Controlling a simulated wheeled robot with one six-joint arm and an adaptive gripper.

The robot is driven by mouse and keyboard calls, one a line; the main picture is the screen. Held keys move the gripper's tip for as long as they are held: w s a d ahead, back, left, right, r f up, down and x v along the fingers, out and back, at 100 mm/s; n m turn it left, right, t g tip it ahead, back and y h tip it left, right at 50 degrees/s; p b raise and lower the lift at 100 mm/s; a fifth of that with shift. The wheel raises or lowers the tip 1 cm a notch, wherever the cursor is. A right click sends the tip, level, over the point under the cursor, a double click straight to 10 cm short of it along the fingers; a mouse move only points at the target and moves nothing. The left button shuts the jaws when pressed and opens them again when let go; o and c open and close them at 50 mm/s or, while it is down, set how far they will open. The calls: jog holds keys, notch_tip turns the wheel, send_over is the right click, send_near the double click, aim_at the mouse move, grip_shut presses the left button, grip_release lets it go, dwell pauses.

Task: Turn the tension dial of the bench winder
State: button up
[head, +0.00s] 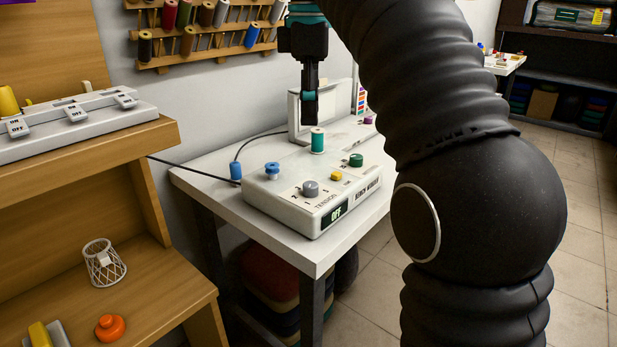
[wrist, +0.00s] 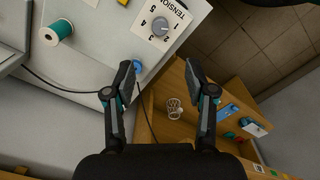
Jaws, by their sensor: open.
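The bench winder (head: 282,206) is a pale box on a white table, and its front display reads OFF. Its grey tension dial (head: 310,188) sits on the top near the front, with printed numbers around it and the word TENSION beside it. In the wrist view the dial (wrist: 160,27) lies at the top centre, beyond my fingertips. My gripper (head: 309,108) hangs above the back of the winder, apart from the dial. In the wrist view my gripper (wrist: 160,74) is open, with nothing between its fingers.
On the winder stand a teal thread spool (head: 317,141), a blue knob (head: 272,170), a green knob (head: 356,160) and a yellow button (head: 336,176). A thread rack (head: 200,58) hangs on the wall behind. A wooden shelf unit (head: 90,150) stands at left.

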aim_at(309, 184)
notch_tip(309, 184, down, 14)
jog(key=b, duration=0.4)
jog(key=shift+r, duration=0.15)
jog(key=shift+c, duration=0.2)
grip_shut()
